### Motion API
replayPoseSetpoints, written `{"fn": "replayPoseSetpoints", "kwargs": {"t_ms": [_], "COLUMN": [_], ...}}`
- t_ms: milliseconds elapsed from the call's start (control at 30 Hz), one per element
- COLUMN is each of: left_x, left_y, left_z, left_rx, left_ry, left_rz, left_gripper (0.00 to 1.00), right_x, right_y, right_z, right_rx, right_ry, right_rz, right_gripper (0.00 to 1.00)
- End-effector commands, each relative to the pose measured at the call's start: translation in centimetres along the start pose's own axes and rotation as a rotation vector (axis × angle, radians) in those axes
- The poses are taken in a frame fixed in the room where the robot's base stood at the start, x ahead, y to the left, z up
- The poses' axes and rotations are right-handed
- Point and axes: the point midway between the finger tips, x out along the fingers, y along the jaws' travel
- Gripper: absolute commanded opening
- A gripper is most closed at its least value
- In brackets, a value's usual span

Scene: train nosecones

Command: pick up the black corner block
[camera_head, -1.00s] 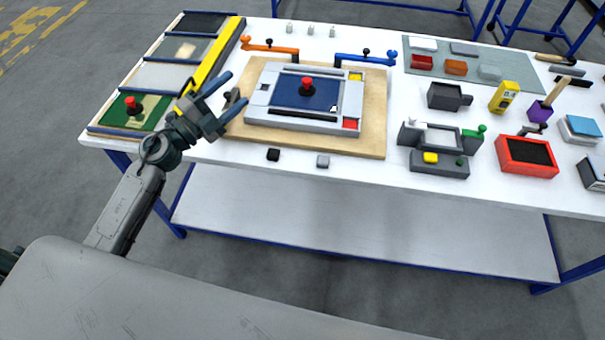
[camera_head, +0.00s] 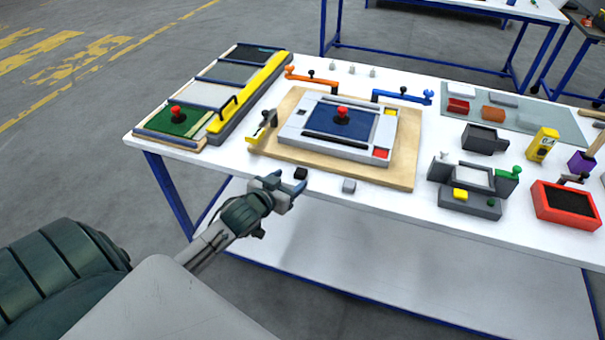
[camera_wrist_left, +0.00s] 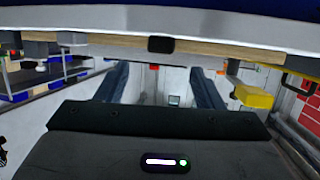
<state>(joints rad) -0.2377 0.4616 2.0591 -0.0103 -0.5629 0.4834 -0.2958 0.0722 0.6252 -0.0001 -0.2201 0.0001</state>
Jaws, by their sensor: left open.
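The black corner block (camera_head: 300,174) is a small dark cube on the white table near its front edge, in front of the wooden board. In the left wrist view a small black block (camera_wrist_left: 160,44) shows at top centre, beyond the fingers and in line with the gap between them. My left gripper (camera_head: 285,184) is at the table's front edge, just left of and nearer than the block. Its fingers (camera_wrist_left: 158,78) are spread with nothing between them. In the head view a fingertip lies very close to the block; I cannot tell whether they touch. My right gripper is not in view.
A grey block (camera_head: 348,186) lies to the right of the black one. The wooden board (camera_head: 400,172) with its grey frame (camera_head: 293,132) is just behind. A stand with a yellow button (camera_head: 460,194) is further right. The white table front (camera_head: 395,202) between is clear.

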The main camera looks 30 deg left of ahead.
Motion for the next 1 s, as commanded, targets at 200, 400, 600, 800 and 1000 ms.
{"fn": "replayPoseSetpoints", "kwargs": {"t_ms": [200,400,600,800,1000], "left_x": [1.6,4.4,5.9,5.9,5.9], "left_y": [-0.1,-0.2,-0.2,-0.2,-0.2], "left_z": [-0.1,0.1,0.3,0.3,0.3], "left_rx": [-0.001,-0.003,0.001,0.002,0.003], "left_ry": [0.001,0.002,0.001,0.001,0.002], "left_rz": [0.0,0.0,0.001,0.001,0.001], "left_gripper": [0.61,0.61,0.61,0.61,0.22], "right_x": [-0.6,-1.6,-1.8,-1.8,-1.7], "right_y": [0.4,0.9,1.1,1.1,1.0], "right_z": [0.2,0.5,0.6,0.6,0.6], "right_rx": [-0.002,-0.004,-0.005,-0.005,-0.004], "right_ry": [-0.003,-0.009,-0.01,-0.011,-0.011], "right_rz": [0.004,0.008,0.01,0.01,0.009], "right_gripper": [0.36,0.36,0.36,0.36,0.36]}}
